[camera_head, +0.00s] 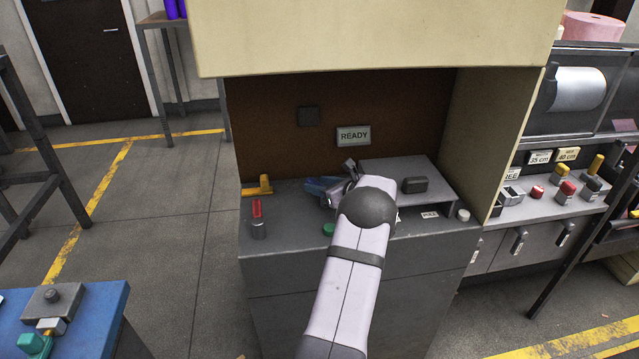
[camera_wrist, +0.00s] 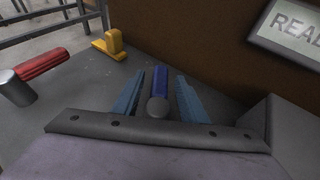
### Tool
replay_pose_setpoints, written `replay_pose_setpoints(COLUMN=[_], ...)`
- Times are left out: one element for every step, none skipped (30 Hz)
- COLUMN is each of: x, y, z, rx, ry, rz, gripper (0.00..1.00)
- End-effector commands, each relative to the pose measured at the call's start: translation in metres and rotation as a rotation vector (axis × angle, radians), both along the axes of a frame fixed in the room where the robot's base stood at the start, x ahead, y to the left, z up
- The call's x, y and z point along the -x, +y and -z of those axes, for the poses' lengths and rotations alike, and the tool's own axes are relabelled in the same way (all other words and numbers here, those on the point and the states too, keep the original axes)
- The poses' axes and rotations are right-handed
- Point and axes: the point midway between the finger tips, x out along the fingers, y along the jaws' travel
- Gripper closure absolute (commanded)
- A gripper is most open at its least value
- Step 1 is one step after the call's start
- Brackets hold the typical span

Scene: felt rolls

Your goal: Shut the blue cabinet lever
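The blue lever (camera_wrist: 160,79) shows in the wrist view as a short blue bar with a rounded grey end (camera_wrist: 157,107) toward me. My gripper (camera_wrist: 161,82) is open, with one blue-grey finger on each side of the lever. Gaps show between the lever and both fingers, so it is not gripped. In the head view my gripper (camera_head: 322,187) is low over the grey cabinet top (camera_head: 290,222). There I cannot clearly tell the lever from the blue fingers, and my wrist hides part of the spot.
A red-handled lever (camera_head: 257,215) and a yellow lever (camera_head: 259,187) stand at the left of the cabinet top. A READY sign (camera_head: 353,136) hangs on the brown back panel. A raised grey box (camera_head: 415,172) is at right, and a beige hood (camera_head: 380,35) overhangs.

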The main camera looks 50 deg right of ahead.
Motion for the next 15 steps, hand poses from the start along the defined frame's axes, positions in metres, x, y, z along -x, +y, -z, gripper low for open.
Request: replay_pose_setpoints(x=[-0.0009,-0.0011,-0.0012,-0.0012,-0.0010,-0.0010,-0.0009,-0.0009,-0.0008,-0.0008,-0.0008,-0.0008,-0.0007,-0.0006,-0.0006], y=[-0.0001,-0.0003,-0.0003,-0.0003,-0.0003,-0.0004,-0.0003,-0.0003,-0.0003,-0.0003,-0.0003,-0.0003,-0.0003,-0.0003,-0.0003], z=[0.0002,0.0002,0.0005,0.0005,0.0006,0.0006,0.0005,0.0005,0.0005,0.0005,0.0006,0.0006,0.0006,0.0008,0.0009], rx=[0.000,0.000,0.000,0.000,0.000,0.000,0.000,0.000,0.000,0.000,-0.001,0.000,-0.001,-0.001,-0.001], ry=[0.000,0.000,0.000,0.000,0.000,0.000,0.000,0.000,0.000,0.000,0.000,0.000,0.000,0.000,0.001], rz=[0.000,0.000,0.000,0.000,0.000,0.000,0.000,0.000,0.000,0.000,0.000,0.001,0.001,0.000,0.001], gripper=[0.61,0.61,0.61,0.61,0.61,0.61,0.61,0.63,0.73,0.80,0.87,0.97,1.00,1.00,1.00])
